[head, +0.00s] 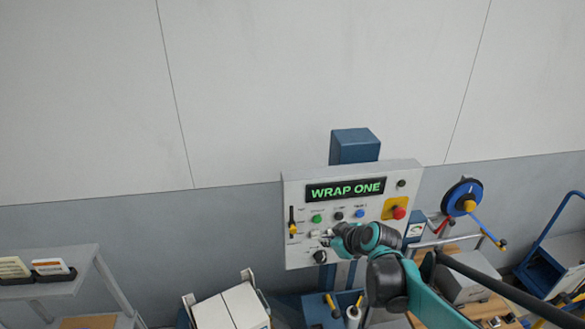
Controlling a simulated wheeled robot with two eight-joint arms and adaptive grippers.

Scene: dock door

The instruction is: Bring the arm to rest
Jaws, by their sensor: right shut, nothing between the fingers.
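My right arm comes in from the lower right. My right gripper (328,238) is at the lower middle of a pale control panel (296,190), shut with nothing in it. Its fingertips are small in the view, and I cannot tell whether they touch the panel. The panel's display (345,190) reads "WRAP ONE" in green. A green button (317,219), a blue button (360,213), a red button on a yellow plate (398,213) and a yellow-tipped lever (292,229) show on the panel. My left gripper is not in view.
A blue post (355,147) stands behind the panel. A blue strap reel (462,197) is to the right. Below are white boxes (240,308) and a workbench. A grey shelf (50,288) is at the lower left. The air left of the panel is clear.

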